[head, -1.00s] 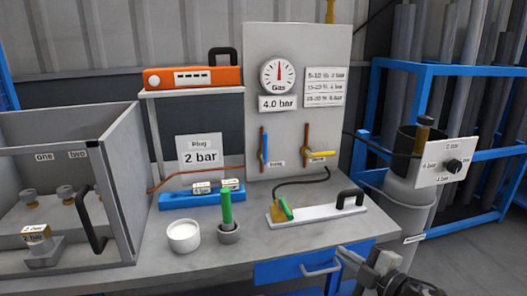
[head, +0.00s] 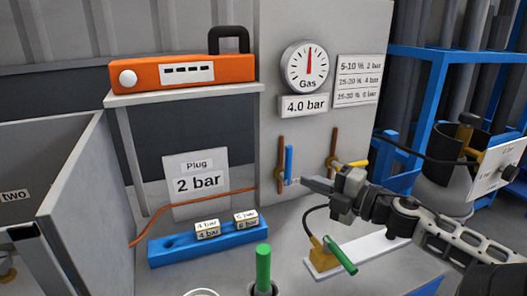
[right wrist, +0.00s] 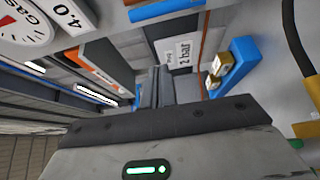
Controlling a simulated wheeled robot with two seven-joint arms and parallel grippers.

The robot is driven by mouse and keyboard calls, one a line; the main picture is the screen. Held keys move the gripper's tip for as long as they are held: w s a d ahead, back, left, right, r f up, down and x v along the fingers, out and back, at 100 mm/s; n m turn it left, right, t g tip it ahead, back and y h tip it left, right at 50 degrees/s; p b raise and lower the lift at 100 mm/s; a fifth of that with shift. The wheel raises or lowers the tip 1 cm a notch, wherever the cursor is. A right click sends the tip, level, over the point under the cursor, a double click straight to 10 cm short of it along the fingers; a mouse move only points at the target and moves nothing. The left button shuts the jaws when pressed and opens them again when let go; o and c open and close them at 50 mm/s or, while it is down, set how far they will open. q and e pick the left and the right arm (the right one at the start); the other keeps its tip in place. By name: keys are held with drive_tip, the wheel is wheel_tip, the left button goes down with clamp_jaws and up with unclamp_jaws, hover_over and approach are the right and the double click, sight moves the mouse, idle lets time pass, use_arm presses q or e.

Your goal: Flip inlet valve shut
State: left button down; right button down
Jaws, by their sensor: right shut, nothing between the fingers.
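Two valves sit on the grey panel. One has a blue handle (head: 289,164) standing upright beside a copper pipe; the other has a yellow handle (head: 355,164) pointing right. Their small labels are unreadable or covered, so I cannot tell which is the inlet. My right gripper (head: 306,183) is shut and empty, its tips pointing left just right of the blue handle's lower end; contact cannot be told. In the right wrist view its fingers (right wrist: 155,88) are together, and a blue bar, likely the handle (right wrist: 165,10), shows at the top. My left gripper is not in view.
A gas gauge (head: 306,66) sits above a 4.0 bar sign (head: 303,105). A blue rack (head: 165,249) with labelled blocks, a green plug (head: 263,265) and a green-handled fitting (head: 340,254) stand below. An orange unit (head: 182,73) sits on a shelf at left.

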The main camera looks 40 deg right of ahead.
sight(286, 164)
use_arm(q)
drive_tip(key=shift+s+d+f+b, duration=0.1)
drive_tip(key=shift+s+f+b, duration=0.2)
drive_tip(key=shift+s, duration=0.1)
use_arm(e)
drive_tip(key=w+d, duration=0.1)
drive_tip(key=w, duration=0.8)
drive_tip(key=shift+d+r, duration=0.15)
drive_tip(key=shift+d, duration=0.25)
